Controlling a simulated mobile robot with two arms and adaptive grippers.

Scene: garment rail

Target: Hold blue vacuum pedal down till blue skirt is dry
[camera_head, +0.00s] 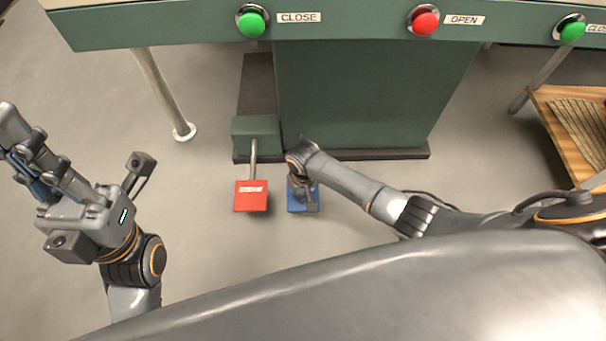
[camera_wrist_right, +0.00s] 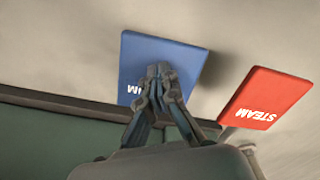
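The blue vacuum pedal (camera_head: 296,204) is low by the foot of the green machine, partly covered by my right arm. In the right wrist view the blue pedal (camera_wrist_right: 150,60) shows part of a white label. My right gripper (camera_wrist_right: 158,74) has its fingertips together over the pedal's face and hides some of the label. The fingertips look to be at the pedal; I cannot tell how far it is pressed. In the head view my right gripper (camera_head: 309,204) points down at it. My left gripper (camera_head: 18,140) is raised at the left, away from the pedals; its finger opening is unclear. No blue skirt is in view.
A red STEAM pedal (camera_head: 251,196) sits just left of the blue one. Green CLOSE (camera_head: 252,22) and red OPEN (camera_head: 424,21) buttons are on the green machine (camera_head: 370,90) above. A wooden rack (camera_head: 560,130) stands at right. The floor at left has free room.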

